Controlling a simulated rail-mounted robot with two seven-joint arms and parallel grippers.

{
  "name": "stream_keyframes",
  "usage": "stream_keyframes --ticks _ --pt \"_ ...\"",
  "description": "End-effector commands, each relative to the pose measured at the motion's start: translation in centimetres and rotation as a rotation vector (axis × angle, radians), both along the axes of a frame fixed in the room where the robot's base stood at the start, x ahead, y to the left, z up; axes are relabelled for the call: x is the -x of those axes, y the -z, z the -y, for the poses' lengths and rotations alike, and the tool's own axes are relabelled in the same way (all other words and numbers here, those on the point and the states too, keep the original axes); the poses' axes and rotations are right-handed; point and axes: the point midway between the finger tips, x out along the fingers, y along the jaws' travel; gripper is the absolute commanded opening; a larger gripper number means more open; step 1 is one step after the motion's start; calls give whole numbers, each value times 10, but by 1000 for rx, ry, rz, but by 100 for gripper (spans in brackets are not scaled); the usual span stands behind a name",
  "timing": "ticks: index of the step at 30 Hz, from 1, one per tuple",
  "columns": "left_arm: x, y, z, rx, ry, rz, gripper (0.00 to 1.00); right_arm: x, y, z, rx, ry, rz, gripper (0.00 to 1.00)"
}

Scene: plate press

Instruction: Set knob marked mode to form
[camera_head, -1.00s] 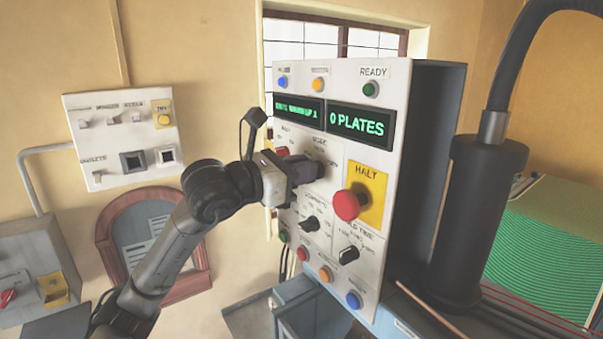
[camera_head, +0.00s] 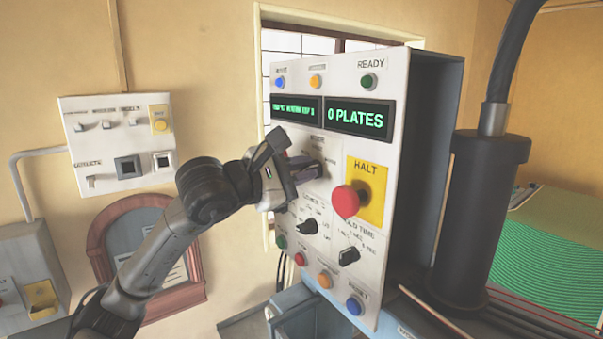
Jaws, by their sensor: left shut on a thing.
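The mode knob (camera_head: 315,168) is on the upright white control panel (camera_head: 326,239), below the green displays. Its black tip shows just right of my left gripper (camera_head: 298,172). The gripper is shut on the knob, and its fingers and body hide most of it and the left part of its scale. The small lettering around the knob is too blurred to read, so I cannot tell which mark it points to. My right gripper is not in view.
A red HALT button (camera_head: 346,202) on a yellow plate sticks out close right of the knob. Two black knobs, a lower-left one (camera_head: 307,227) and a hold-time one (camera_head: 349,256), sit below. A thick black cylinder (camera_head: 478,215) stands right of the panel.

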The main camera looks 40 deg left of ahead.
Motion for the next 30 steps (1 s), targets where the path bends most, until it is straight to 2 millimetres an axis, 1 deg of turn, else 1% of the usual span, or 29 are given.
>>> stream_keyframes --ticks 7,20,21,28,30 --pt "0 0 0 -46 1 13 0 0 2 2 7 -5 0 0" --pt "0 0 0 -55 1 15 0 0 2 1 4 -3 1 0" --pt "0 0 1 -55 1 15 16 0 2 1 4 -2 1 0" --pt "0 0 0 -53 0 14 38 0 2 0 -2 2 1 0" --pt "0 0 0 -52 0 14 39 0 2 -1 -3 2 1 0"
